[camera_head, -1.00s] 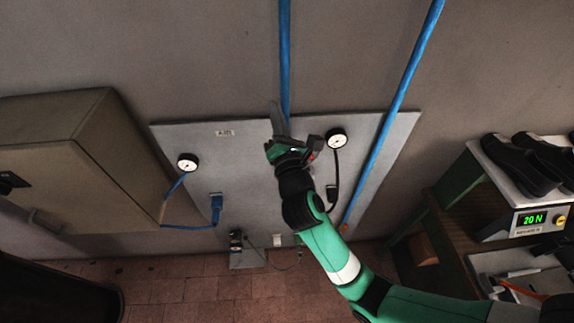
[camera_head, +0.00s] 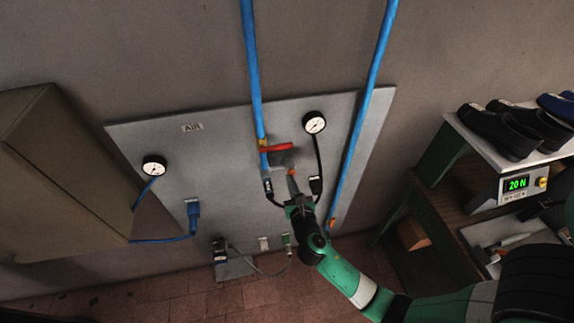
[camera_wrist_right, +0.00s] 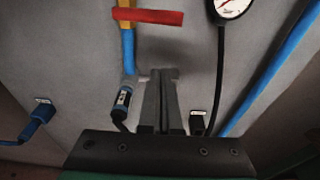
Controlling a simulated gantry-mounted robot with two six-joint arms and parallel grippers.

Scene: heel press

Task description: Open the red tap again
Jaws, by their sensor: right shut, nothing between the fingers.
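The red tap (camera_head: 276,147) is a red lever on a brass body on the left blue pipe, at the grey AIR panel. Its lever points sideways to the right, across the pipe. It also shows at the top of the right wrist view (camera_wrist_right: 148,17). My right gripper (camera_head: 291,174) is shut and empty. Its fingertips (camera_wrist_right: 164,74) are below the lever, apart from it in the picture, with a bit of bare panel between. My left gripper is not in view.
The grey panel (camera_head: 225,152) carries a left gauge (camera_head: 154,166) and a right gauge (camera_head: 314,122) with hoses. A second blue pipe (camera_head: 366,105) runs at right. A tan cabinet (camera_head: 75,170) stands left.

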